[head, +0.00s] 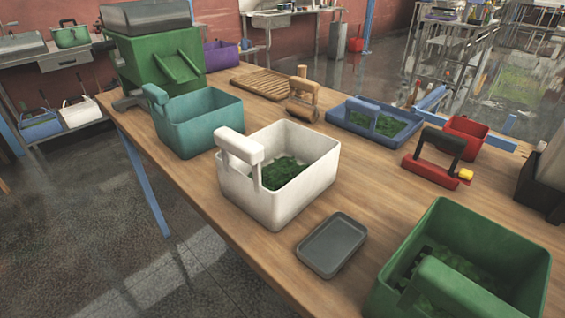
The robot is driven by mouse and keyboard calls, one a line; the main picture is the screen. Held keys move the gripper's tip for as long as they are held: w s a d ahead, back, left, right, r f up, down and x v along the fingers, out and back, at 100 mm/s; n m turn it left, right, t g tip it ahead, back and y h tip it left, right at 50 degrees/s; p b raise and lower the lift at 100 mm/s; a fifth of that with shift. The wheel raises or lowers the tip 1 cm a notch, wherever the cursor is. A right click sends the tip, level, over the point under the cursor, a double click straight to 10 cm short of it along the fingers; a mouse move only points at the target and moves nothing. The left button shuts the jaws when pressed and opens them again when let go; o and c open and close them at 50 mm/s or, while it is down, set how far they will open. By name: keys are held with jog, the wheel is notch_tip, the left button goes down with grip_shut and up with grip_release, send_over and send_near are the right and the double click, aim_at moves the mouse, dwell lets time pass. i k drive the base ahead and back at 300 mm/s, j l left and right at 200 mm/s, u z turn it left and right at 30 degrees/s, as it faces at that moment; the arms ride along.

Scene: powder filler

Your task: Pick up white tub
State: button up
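The white tub (280,202) stands upright near the middle of the wooden table in the head view, close to its left edge. It is an open box with a thick white handle (239,147) on its left side. Green leafy or powdery stuff (281,174) lies in its bottom. My gripper is not in view, and nothing is seen touching the tub.
A teal tub (197,127) stands just behind left. A grey tray (332,244) lies at front right, and a green tub (487,232) stands at the right front. A blue tray (342,121), a red-and-black handled tool (432,172) and a green machine (160,62) are farther back.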

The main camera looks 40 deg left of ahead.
aim_at(273, 173)
jog(key=j+u, duration=0.15)
jog(key=u, duration=0.3)
jog(key=i+j+u, duration=0.1)
jog(key=u, duration=0.3)
jog(key=i+j+u, duration=0.1)
jog(key=u, duration=0.35)
jog(key=i+u, duration=0.1)
jog(key=u, duration=0.35)
